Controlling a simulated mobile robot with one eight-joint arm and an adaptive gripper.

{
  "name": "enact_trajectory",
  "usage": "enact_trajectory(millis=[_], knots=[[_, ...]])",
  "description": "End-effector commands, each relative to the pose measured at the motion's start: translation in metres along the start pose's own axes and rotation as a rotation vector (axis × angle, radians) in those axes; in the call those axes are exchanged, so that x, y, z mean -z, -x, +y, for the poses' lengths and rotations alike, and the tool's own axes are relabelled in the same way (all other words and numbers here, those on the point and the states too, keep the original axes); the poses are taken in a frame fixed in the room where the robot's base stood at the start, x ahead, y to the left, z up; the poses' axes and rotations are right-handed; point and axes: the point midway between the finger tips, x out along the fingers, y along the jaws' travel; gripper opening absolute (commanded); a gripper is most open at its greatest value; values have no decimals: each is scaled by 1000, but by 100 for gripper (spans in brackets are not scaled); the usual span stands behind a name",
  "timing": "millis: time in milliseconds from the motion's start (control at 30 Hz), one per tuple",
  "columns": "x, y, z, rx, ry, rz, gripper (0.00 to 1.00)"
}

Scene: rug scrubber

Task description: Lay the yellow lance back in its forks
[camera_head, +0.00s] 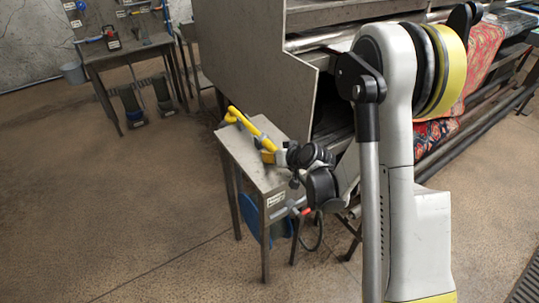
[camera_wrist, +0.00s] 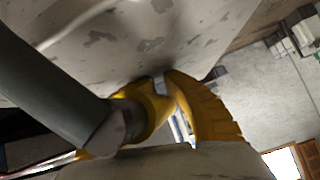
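The yellow lance (camera_head: 261,127) lies slanted over the far part of a small grey table (camera_head: 240,153) in the head view. A yellow curved piece (camera_head: 233,115) shows at its far end; I cannot tell whether it is part of the lance. My gripper (camera_head: 275,157) is at the near end of the yellow, over the table, next to a yellow block. In the wrist view a dark grey tube runs into a yellow collar (camera_wrist: 150,112), beside a ribbed yellow curved part (camera_wrist: 205,108). My fingertips are not clear, and I cannot make out the forks.
A large grey machine (camera_head: 250,50) stands close behind the table, with a red patterned rug (camera_head: 483,55) on its rollers. A blue round thing (camera_head: 250,217) and a dark hose (camera_head: 318,236) are below the table. The floor to the left is free.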

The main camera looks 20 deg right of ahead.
Motion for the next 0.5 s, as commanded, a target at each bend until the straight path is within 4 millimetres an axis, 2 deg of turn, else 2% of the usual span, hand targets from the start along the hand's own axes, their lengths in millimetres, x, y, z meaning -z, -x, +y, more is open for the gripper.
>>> enact_trajectory(millis=[33,233,500], knots=[[-6,0,3,-5,3,-13,31],[-6,7,4,-6,3,-13,31],[-3,50,1,-5,1,-6,31]])
